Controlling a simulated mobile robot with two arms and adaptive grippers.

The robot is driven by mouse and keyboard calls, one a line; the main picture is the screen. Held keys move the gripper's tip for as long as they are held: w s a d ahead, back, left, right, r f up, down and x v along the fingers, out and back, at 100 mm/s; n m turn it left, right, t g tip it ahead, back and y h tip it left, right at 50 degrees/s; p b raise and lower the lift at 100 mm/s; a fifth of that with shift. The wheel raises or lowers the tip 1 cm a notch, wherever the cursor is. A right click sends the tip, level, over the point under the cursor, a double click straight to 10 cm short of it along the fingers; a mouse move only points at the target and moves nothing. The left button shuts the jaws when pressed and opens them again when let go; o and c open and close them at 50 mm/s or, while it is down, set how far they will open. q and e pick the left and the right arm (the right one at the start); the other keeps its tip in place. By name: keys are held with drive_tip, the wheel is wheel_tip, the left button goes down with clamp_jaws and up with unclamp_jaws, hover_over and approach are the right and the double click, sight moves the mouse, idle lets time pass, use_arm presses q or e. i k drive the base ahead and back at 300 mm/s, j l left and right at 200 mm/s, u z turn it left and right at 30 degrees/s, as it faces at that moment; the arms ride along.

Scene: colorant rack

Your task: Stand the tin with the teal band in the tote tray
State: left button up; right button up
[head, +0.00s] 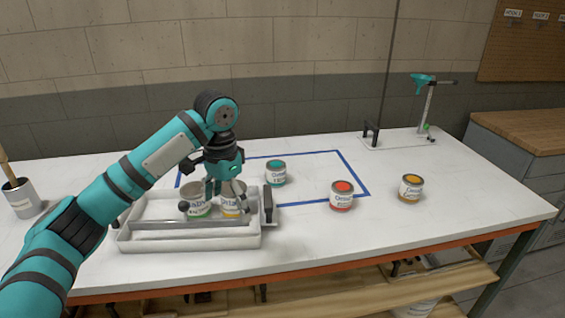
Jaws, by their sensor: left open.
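The tin with the teal band (275,173) stands upright on the white table, inside the blue tape outline, just right of the tote tray's back right corner. The white tote tray (190,244) sits at the left front of the table. Two tins stand in its back compartment: one with a green band (198,208) and one with a yellow band (231,207). The front compartment looks empty. My left gripper (213,201) is open, pointing down over these two tins, and partly hides them. It is left of the teal tin and apart from it. My right gripper is not seen.
A tin with a red band (342,197) and one with an orange band (410,188) stand to the right on the table. A grey can (22,200) with a wooden handle is at the far left. A teal-topped stand (424,105) is at the back right.

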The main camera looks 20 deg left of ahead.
sight(162, 214)
drive_tip(key=i, duration=1.3)
